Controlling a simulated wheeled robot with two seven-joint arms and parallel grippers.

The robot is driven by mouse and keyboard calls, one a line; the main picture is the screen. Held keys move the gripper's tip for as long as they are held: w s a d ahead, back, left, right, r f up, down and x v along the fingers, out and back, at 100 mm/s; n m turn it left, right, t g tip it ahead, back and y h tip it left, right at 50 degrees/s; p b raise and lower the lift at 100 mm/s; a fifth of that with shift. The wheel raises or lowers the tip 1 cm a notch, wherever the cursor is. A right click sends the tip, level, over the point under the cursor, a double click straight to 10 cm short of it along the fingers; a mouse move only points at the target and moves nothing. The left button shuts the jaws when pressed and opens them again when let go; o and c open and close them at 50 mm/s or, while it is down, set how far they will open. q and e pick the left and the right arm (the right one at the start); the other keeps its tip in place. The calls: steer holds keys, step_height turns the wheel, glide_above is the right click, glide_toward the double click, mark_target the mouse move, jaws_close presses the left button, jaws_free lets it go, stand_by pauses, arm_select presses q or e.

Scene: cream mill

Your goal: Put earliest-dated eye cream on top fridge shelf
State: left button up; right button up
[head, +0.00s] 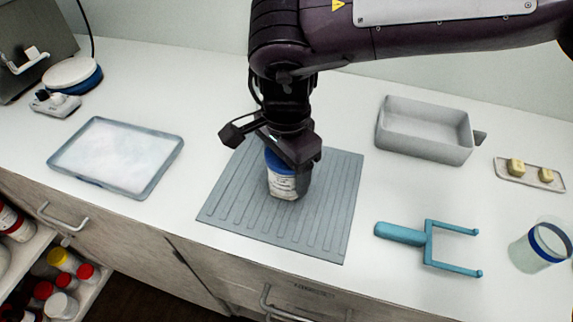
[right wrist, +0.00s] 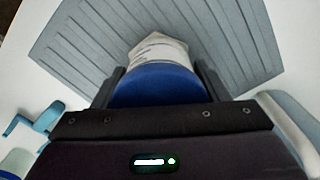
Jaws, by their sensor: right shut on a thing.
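A white jar with a blue lid and a printed label (head: 283,184) stands on the grey ribbed mat (head: 336,215) in the middle of the counter. The label print is too small to read. My right gripper (head: 290,160) reaches down from above and is shut on the jar around its lid. In the right wrist view the blue lid (right wrist: 155,86) sits between the two fingers (right wrist: 157,90), with the ribbed mat (right wrist: 85,50) beyond. My left gripper is not in view.
A shallow tray (head: 168,158) lies left of the mat. A grey bin (head: 425,150), a blue two-pronged tool (head: 405,235), a small dish (head: 531,178) and a clear blue-banded jar (head: 527,256) are right. An open shelf (head: 92,294) at lower left holds several lidded containers.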

steer(key=o, duration=1.1)
steer(key=shift+f, duration=0.1)
